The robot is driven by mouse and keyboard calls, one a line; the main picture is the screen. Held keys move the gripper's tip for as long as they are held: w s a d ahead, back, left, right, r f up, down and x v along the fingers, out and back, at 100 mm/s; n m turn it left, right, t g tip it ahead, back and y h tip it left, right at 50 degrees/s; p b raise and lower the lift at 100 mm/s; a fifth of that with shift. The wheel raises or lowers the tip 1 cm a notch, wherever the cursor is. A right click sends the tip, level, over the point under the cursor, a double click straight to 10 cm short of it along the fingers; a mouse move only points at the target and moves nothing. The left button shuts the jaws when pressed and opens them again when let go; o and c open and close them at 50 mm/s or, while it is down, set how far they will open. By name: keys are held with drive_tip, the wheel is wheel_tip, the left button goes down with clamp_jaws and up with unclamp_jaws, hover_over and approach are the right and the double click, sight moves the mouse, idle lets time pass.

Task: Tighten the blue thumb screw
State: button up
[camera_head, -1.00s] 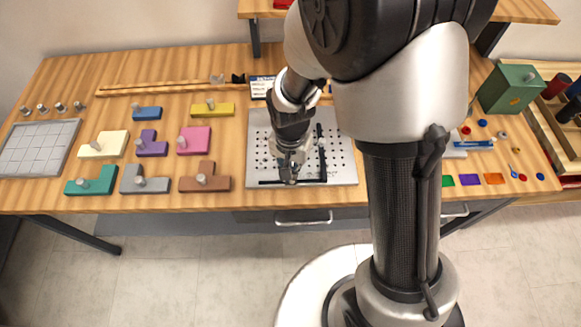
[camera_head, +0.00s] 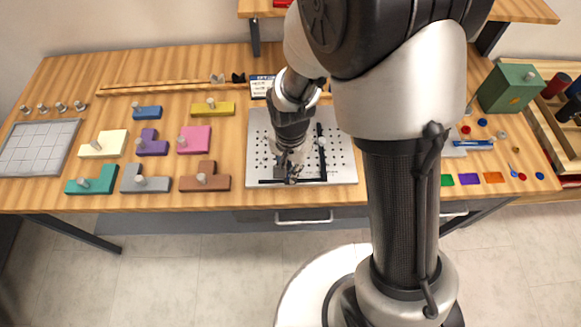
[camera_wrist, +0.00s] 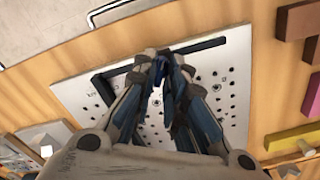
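My gripper (camera_head: 291,178) points down at the lower middle of the perforated metal plate (camera_head: 257,128), beside the corner of the black L-shaped fence (camera_head: 323,160). In the wrist view my gripper (camera_wrist: 162,68) has its fingertips close together over the fence bar, with blue-tinted surfaces along the fingers. I cannot tell whether they are closed on anything. I cannot pick out the blue thumb screw; the fingers hide that spot. A small dark grey block (camera_head: 280,171) shows just left of the fingers. A pale knob (camera_head: 321,141) stands at the fence's upright bar.
Colored blocks with knobs, such as the brown one (camera_head: 212,181), lie left of the plate. A grey gridded tray (camera_head: 38,148) is at the far left. A green box (camera_head: 508,88) and small colored pieces are at the right. A white label card (camera_head: 259,88) lies behind the plate.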

drive_tip(key=shift+o, duration=1.2)
wheel_tip(320, 180, up, 12)
drive_tip(key=shift+r, duration=0.1)
drive_tip(key=s+d+r+n+t, duration=0.4)
drive_tip(key=s+d+r+n, duration=0.2)
drive_tip(key=s+d+r, duration=0.5)
drive_tip(key=s+r, duration=0.2)
drive_tip(key=s, duration=0.1)
drive_tip(key=shift+r+n+t, duration=0.25)
drive_tip(key=shift+n+t, duration=0.05)
